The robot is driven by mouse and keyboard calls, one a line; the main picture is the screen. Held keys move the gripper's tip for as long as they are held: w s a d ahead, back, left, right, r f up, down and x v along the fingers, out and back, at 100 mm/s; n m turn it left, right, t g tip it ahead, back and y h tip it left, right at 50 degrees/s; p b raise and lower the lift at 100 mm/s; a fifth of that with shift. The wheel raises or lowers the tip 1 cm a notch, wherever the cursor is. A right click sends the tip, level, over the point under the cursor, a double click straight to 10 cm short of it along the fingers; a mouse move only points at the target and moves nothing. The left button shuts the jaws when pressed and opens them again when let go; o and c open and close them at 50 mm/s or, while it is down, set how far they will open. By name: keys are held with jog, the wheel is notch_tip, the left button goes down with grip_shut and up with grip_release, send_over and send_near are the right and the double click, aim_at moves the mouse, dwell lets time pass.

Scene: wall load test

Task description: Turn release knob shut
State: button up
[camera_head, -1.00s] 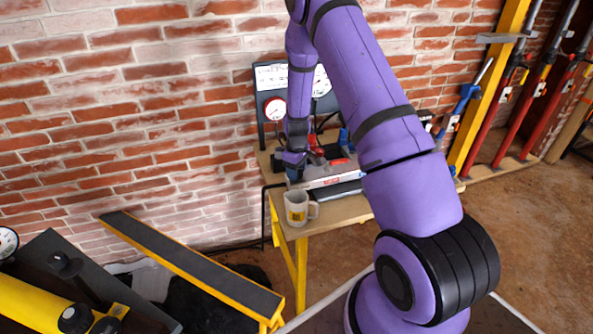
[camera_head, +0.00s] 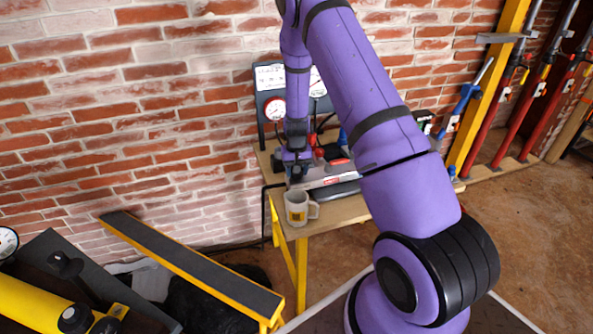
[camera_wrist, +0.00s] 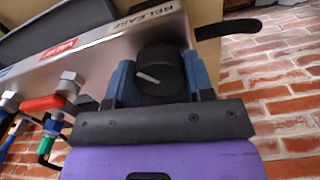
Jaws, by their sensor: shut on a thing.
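The release knob (camera_wrist: 160,70) is black and round with a pale pointer line, on the end of a metal block (camera_wrist: 100,55) beside a "RELEASE" label (camera_wrist: 145,18). In the wrist view my gripper (camera_wrist: 160,80) has its blue fingers on either side of the knob and is shut on it. The pointer line lies slanted across the knob's face. In the head view my gripper (camera_head: 297,172) is at the left end of the block on the bench, and the knob is hidden there.
A red-handled valve (camera_wrist: 43,103) and hose fittings sit along the block. A gauge panel (camera_head: 273,78) stands behind, against the brick wall. A yellow-edged beam (camera_head: 190,265) lies at left.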

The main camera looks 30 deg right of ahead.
jog(key=m, duration=0.3)
jog(key=shift+m, duration=2.2)
jog(key=o, duration=0.9)
jog(key=shift+o, duration=0.2)
jog(key=shift+r, duration=0.1)
notch_tip(320, 180, up, 11)
jog(key=shift+f, duration=0.2)
